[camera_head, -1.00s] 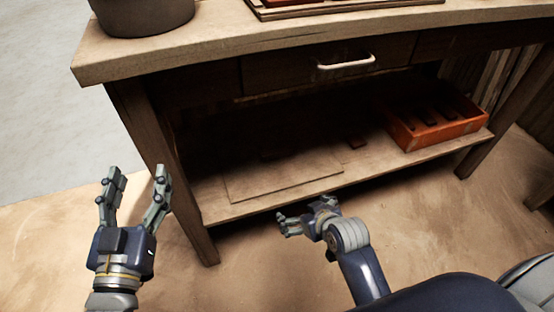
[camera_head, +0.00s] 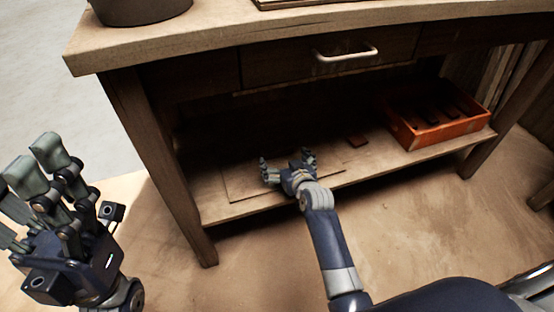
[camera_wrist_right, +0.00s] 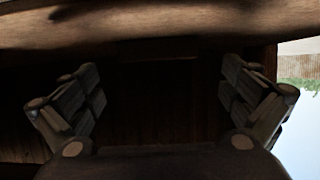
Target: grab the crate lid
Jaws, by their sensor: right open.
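The crate lid appears to be a thin, flat wooden panel (camera_head: 236,186) lying on the lower shelf of the workbench in the head view. My right gripper (camera_head: 287,164) is open and empty, reaching in over the right part of the panel. Its fingers are spread and point toward the back of the shelf. I cannot tell whether they touch the panel, part of which they hide. In the right wrist view the right gripper (camera_wrist_right: 160,90) shows two separated finger sets with dark space between. My left gripper (camera_head: 32,195) is open and empty, left of the bench.
An orange crate (camera_head: 440,137) with dark pieces inside stands at the shelf's right. The bench top and drawer (camera_head: 330,58) overhang the shelf. A bench leg (camera_head: 165,165) stands at left.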

